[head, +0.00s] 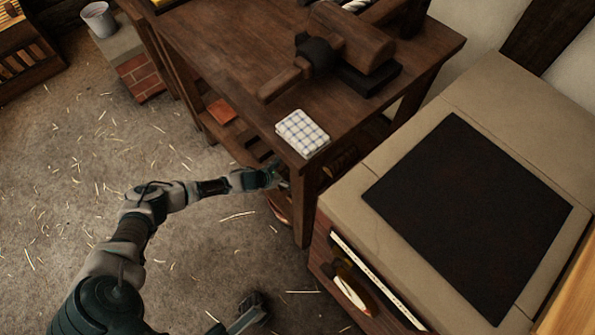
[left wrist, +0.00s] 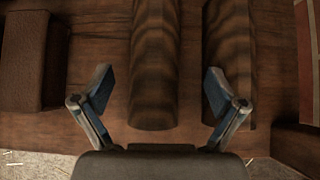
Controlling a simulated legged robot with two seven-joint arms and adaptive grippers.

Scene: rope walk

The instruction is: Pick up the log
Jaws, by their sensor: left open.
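My left gripper (left wrist: 158,88) is open in the left wrist view, its two fingers spread wide apart. A dark brown, banded log (left wrist: 154,45) lies lengthwise between the fingers, its rounded near end just ahead of the palm. Neither finger visibly touches it. A second similar log (left wrist: 230,45) lies parallel on the right, partly behind the right finger. In the head view my left gripper (head: 279,178) is at the side of the wooden table, by its lower shelf, where its fingers are hard to make out.
The wooden table (head: 235,65) carries a folded checked cloth (head: 302,133) and a large wooden mallet (head: 345,45). A dark block (left wrist: 22,60) lies left of the logs on the shelf (left wrist: 90,100). A table leg (head: 302,205) stands close to the gripper. A pale cabinet (head: 400,165) stands right.

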